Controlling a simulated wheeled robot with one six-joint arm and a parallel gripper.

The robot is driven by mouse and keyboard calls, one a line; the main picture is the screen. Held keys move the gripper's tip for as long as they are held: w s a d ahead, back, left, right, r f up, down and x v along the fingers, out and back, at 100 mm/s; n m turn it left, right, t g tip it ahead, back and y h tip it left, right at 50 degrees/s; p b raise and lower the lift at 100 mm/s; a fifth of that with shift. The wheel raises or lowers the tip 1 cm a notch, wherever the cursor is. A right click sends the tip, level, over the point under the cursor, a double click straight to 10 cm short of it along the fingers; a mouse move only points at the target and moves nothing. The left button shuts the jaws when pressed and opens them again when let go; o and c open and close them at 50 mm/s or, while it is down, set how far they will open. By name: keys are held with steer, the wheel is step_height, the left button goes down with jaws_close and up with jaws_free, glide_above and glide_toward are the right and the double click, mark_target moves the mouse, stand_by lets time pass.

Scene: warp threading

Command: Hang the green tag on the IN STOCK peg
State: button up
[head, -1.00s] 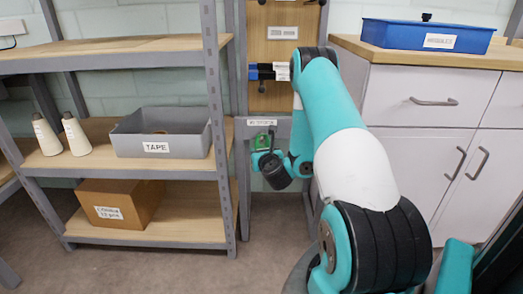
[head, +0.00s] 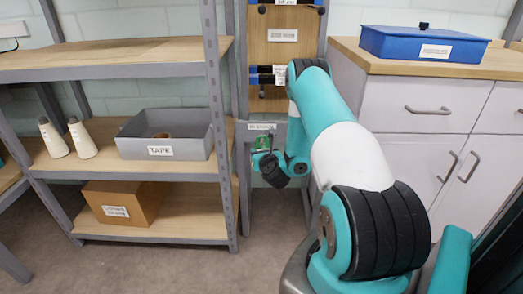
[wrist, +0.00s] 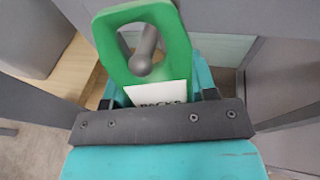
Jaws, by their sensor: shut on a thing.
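The green tag (wrist: 180,50) has a large hole and a white printed label, partly hidden by the gripper's dark bar. My gripper (wrist: 158,102) is shut on its lower part. A grey peg (wrist: 146,48) with a rounded end shows in the tag's hole in the wrist view; I cannot tell for certain how far it passes through. In the head view the tag (head: 262,143) is small, just below a white label plate (head: 262,126) on the grey frame, whose print is too small to read surely. The peg is not clear there.
A grey shelf post (head: 222,150) stands close left of the gripper, with a TAPE bin (head: 192,146) and cardboard box (head: 135,198) on shelves. White cabinets (head: 400,150) with a blue box (head: 415,43) stand right. A wooden board (head: 270,55) with pegs is above.

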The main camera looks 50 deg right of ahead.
steer(key=shift+w+d+r+p, duration=0.2)
steer(key=shift+d+p, duration=0.1)
steer(key=shift+p, duration=0.7)
steer(key=p, duration=0.3)
steer(key=shift+w+d+f, duration=0.25)
steer(key=shift+f, duration=0.05)
steer(key=shift+w+d+f+p, duration=0.1)
steer(key=shift+f+p, duration=0.1)
steer(key=shift+p, duration=0.45)
steer(key=shift+w+d+f, duration=0.1)
steer(key=shift+f, duration=0.15)
steer(key=o, duration=1.3)
steer(key=shift+f, duration=0.1)
